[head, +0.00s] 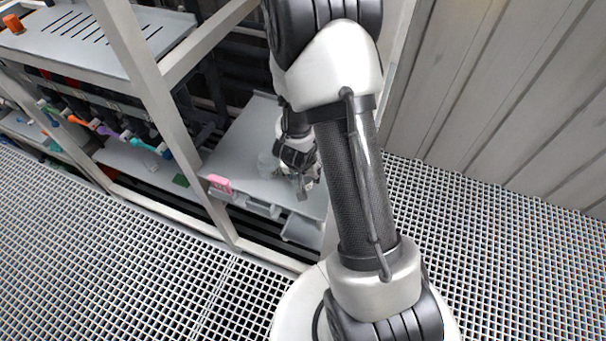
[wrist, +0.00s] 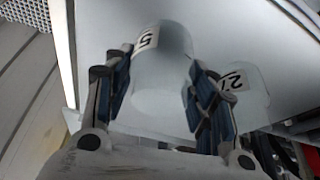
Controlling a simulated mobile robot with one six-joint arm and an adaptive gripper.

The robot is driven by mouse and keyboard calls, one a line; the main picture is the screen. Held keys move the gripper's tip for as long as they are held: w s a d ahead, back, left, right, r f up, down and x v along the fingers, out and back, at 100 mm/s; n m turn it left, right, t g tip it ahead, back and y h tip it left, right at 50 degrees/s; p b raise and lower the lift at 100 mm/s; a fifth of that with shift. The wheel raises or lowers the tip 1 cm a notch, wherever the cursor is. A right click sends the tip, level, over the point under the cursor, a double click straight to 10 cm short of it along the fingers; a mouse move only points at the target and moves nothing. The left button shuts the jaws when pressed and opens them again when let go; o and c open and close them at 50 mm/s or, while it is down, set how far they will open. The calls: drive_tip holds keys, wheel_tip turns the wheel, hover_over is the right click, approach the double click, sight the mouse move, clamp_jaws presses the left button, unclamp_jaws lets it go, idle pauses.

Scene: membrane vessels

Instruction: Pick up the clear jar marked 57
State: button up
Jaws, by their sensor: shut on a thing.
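A clear, frosted-looking jar (wrist: 162,82) is between the blue-padded fingers of my gripper (wrist: 160,62) in the wrist view. My gripper is shut on it. Its label shows a 5; any further digit is out of sight, so I cannot read the full mark. A second clear jar (wrist: 248,84), with a label that seems to read 21, stands just beyond the right finger. In the head view my gripper (head: 302,182) is low over the grey shelf (head: 238,142), partly hidden by my arm. A clear jar (head: 267,164) shows beside it on the left.
A pink block (head: 220,183) sits at the shelf's front edge. A white frame post (head: 168,115) rises to the left of the shelf. Coloured handles (head: 108,131) line the rack farther left. A ribbed wall (head: 510,90) stands on the right, and the grating floor is open.

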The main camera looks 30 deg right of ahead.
wheel_tip(320, 180, up, 20)
drive_tip(key=p, duration=1.6)
